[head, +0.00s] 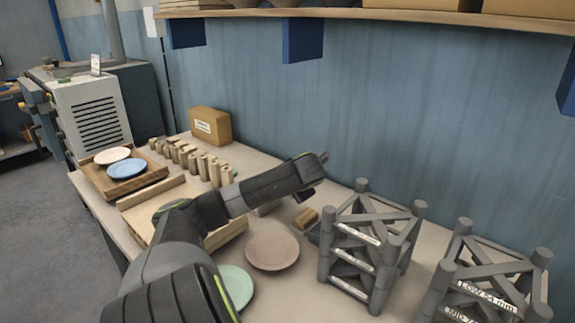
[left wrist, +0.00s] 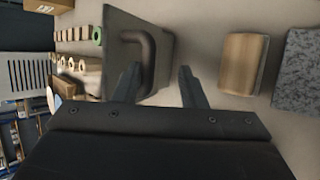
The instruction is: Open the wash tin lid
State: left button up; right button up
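The wash tin (left wrist: 168,42) shows in the left wrist view as a grey, box-like body with a dark curved handle (left wrist: 147,50) on its top face. My left gripper (left wrist: 158,88) is open, its two fingers apart near the handle. The left finger overlaps the handle's lower end in the picture; I cannot tell whether they touch. In the head view my left gripper (head: 305,194) is over the back of the table, and my forearm hides most of the tin. The lid looks closed, as far as it shows. My right gripper is not in view.
A wooden block (left wrist: 243,62) and a speckled grey block (left wrist: 300,70) lie right of the tin. A brown plate (head: 272,252) and a green plate (head: 236,284) lie in front. Grey racks (head: 338,240) stand at right. A wooden tray (head: 130,187) holds plates at left.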

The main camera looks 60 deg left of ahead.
pick_arm(q)
jog(key=shift+a+r, duration=0.1)
dwell(0.3)
jog(key=shift+w, duration=0.1)
jog(key=p+v, duration=1.5)
jog(key=v, duration=0.2)
dwell(1.0)
